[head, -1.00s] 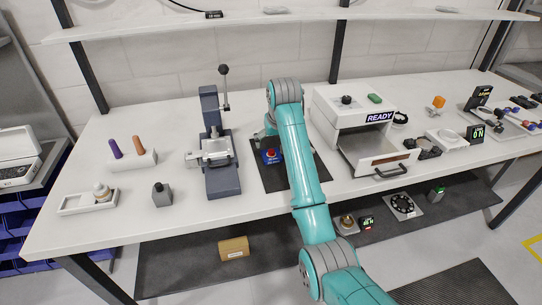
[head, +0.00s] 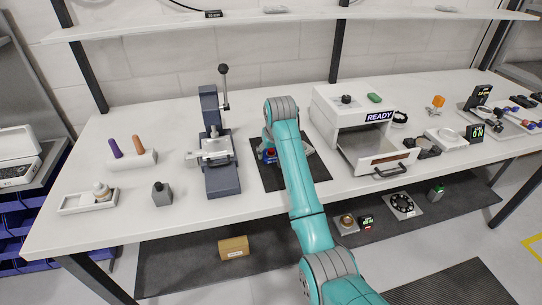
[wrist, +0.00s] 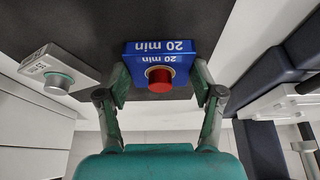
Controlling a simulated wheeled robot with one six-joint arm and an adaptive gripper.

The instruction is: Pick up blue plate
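The blue plate (wrist: 159,58) is a flat block marked "20 min" with a round red knob on it. It lies on the dark mat (head: 308,166) on the bench. In the wrist view my gripper (wrist: 160,80) has one finger on each side of the plate, very close to its edges. Whether the fingers touch it cannot be made out. In the head view my gripper (head: 266,148) is at the plate, and my arm and fingers hide part of the blue plate (head: 269,155).
A grey metal block with a round knob (wrist: 58,82) lies to the left in the wrist view. A grey press (head: 221,172) stands left of the mat. A white oven-like box marked READY (head: 335,100) with an open drawer stands to the right.

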